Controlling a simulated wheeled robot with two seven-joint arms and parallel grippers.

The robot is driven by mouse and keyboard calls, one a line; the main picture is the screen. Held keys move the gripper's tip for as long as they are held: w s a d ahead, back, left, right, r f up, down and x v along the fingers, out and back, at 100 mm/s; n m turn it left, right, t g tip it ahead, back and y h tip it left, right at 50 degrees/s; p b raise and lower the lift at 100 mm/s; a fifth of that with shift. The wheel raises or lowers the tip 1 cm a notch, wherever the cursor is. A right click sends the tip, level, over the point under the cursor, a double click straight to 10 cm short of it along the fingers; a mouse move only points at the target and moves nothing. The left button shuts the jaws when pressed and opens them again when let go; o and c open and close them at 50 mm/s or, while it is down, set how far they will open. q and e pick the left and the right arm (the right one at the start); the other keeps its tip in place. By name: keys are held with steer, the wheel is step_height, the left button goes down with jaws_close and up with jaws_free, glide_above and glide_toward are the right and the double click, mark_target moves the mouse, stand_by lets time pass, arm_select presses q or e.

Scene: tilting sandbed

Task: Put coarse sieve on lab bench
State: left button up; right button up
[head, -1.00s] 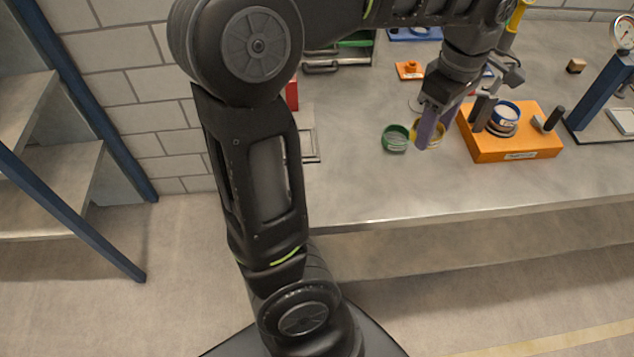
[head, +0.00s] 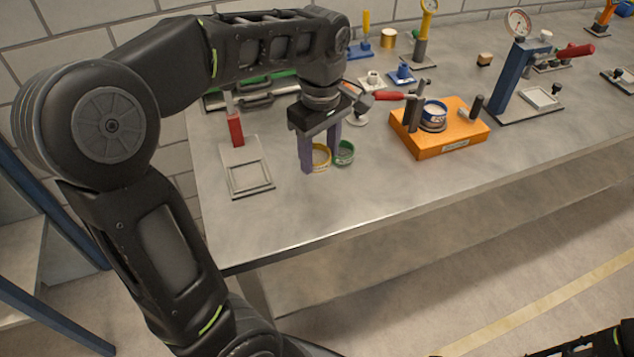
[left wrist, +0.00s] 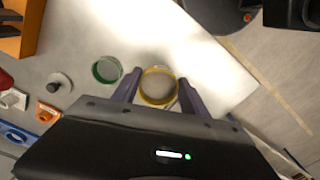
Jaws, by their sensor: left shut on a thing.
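A yellow-rimmed round sieve (head: 320,157) is between the fingers of my left gripper (head: 319,160), which is shut on it. The left wrist view shows the yellow ring (left wrist: 158,87) between both fingertips. It is low over the lab bench (head: 400,195); I cannot tell whether it touches the top. A green round sieve (head: 344,152) stands just to its right, and also shows in the left wrist view (left wrist: 107,70). A blue-rimmed round sieve (head: 433,113) sits on an orange block (head: 440,141). No readable label tells which sieve is coarse.
A grey plate with a square frame (head: 247,177) and red handle lies left of the gripper. A blue gauge stand (head: 510,75) is at the right. Small tools stand along the back. The front bench strip is clear.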

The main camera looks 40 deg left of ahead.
mark_target(319, 168)
arm_select(q)
steer(key=shift+f, duration=2.2)
steer(key=shift+f, duration=1.85)
steer(key=shift+f, duration=0.15)
steer(key=o, duration=1.5)
step_height(319, 168, up, 12)
steer(key=shift+r, duration=0.15)
